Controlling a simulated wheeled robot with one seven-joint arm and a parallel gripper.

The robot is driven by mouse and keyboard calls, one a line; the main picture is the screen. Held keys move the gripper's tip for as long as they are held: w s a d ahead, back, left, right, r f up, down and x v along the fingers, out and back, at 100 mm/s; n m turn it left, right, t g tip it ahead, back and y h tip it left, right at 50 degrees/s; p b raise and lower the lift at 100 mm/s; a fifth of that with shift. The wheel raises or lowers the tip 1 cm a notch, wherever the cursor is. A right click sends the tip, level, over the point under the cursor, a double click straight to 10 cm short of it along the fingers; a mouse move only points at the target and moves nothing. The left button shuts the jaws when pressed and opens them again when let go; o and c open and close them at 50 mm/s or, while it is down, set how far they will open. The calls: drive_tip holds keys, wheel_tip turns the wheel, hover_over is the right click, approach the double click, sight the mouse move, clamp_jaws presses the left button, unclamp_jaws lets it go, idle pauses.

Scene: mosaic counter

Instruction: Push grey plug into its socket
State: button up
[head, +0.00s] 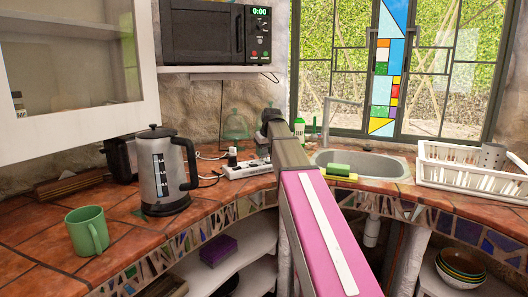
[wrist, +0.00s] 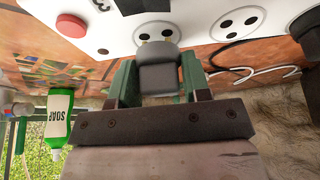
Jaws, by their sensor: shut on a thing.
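The grey plug (wrist: 158,78) is between the two green fingers of my gripper (wrist: 158,84) in the wrist view, and the gripper is shut on it. The plug's far end overlaps the lower edge of a round socket (wrist: 156,30) on the white power strip (wrist: 115,38). I cannot tell whether its pins are in the holes. In the head view the power strip (head: 240,172) lies on the counter behind my arm, which hides the gripper and the grey plug.
A second round socket (wrist: 238,23) is free, and a dark plug (wrist: 306,32) stands at the strip's end. A red switch (wrist: 71,25) and a soap bottle (wrist: 58,118) are on the other side. A kettle (head: 160,178) stands left of the strip, the sink (head: 378,166) right.

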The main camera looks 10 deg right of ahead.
drive_tip(key=shift+f, duration=0.8)
idle(0.4)
drive_tip(key=o, duration=0.9)
drive_tip(key=shift+o, duration=0.2)
